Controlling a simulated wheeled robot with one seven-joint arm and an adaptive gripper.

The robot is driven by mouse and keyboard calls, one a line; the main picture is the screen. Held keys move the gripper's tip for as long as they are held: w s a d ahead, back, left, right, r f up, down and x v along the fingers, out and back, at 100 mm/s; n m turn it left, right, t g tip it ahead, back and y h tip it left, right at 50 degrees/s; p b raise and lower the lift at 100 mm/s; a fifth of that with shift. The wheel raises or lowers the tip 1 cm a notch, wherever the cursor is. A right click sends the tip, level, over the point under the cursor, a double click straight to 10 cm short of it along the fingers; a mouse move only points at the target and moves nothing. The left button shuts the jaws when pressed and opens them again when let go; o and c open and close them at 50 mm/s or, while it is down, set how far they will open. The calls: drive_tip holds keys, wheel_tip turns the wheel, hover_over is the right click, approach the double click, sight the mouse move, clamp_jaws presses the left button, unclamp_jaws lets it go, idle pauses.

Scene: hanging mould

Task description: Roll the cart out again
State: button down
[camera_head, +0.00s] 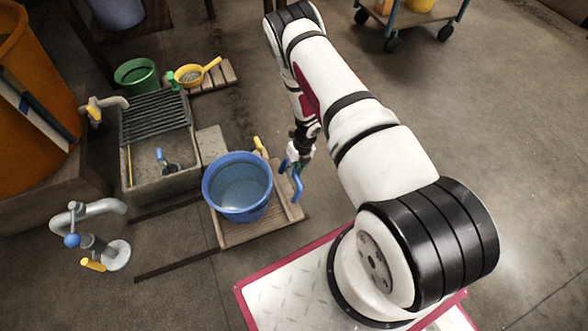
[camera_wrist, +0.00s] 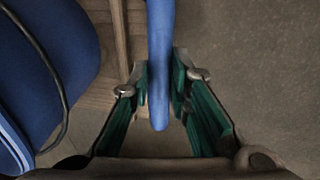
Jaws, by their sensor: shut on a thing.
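The low wooden cart (camera_head: 250,232) stands on the floor in the middle of the head view, beside the stone basin. A blue bucket (camera_head: 210,200) of water sits upright on it. A blue upright handle (camera_head: 297,188) rises at the cart's right side. My gripper (camera_head: 298,153) is at this handle. In the wrist view, the green-padded fingers of my gripper (camera_wrist: 162,75) are shut on the blue handle (camera_wrist: 159,100). The bucket (camera_wrist: 50,75) and the cart's planks (camera_wrist: 105,88) show to the left there. My arm hides part of the floor behind the handle.
Dark floor rails (camera_head: 178,266) run left of the cart. The stone basin (camera_head: 165,187) with a grate stands left, near a tap post (camera_head: 90,240). A green bucket (camera_head: 137,75) and yellow strainer (camera_head: 190,76) are behind. Floor at right is clear below a blue trolley (camera_head: 412,17).

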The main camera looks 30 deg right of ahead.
drive_tip(key=shift+s+d, duration=0.1)
drive_tip(key=shift+d, duration=0.3)
drive_tip(key=c, duration=1.5)
unclamp_jaws()
drive_tip(key=shift+a, duration=0.1)
drive_tip(key=v, duration=1.2)
drive_tip(key=shift+a, duration=0.1)
